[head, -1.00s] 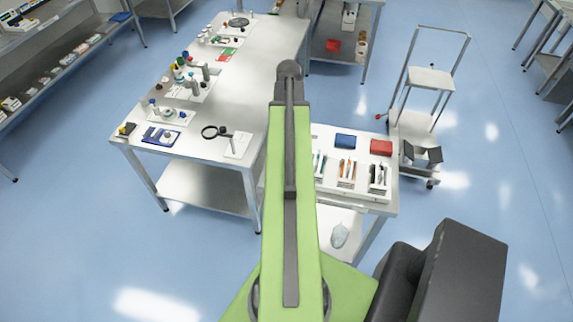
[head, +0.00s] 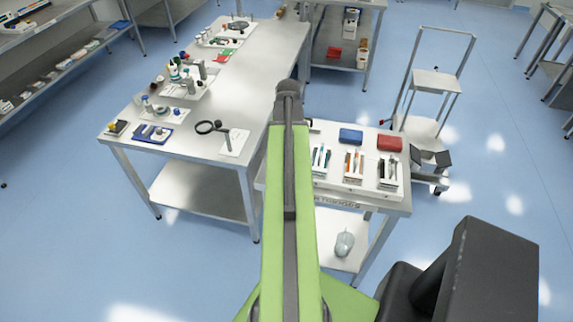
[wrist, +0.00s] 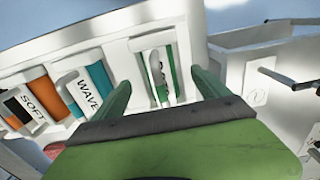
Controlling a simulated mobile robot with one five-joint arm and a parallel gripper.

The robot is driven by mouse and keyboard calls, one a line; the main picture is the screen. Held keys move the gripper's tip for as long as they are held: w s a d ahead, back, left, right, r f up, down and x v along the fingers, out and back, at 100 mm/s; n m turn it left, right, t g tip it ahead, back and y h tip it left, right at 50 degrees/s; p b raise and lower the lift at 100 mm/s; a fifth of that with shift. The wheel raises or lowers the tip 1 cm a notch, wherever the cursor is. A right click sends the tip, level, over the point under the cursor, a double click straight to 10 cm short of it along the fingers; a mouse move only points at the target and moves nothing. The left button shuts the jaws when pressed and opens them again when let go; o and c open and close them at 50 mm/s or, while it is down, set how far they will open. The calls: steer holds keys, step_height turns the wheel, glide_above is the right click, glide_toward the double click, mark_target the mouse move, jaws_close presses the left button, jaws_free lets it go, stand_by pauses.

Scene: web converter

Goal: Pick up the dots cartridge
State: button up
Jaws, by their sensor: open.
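In the wrist view, a white cartridge with green sides (wrist: 158,72) stands in a slot of a white holder (wrist: 120,48). Its label is turned and only partly readable, so I take it for the dots cartridge. My gripper (wrist: 160,78) is open, one green finger on each side of this cartridge in the picture. I cannot tell whether the fingers touch it. A teal WAVE cartridge (wrist: 88,90) and an orange SOFT cartridge (wrist: 38,105) stand to its left.
A cart (head: 437,82) stands behind right.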

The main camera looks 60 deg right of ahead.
step_height(320, 180, down, 2)
steer(key=shift+f+b, duration=0.15)
steer(key=shift+b, duration=0.35)
steer(key=shift+r, duration=0.2)
jaws_close()
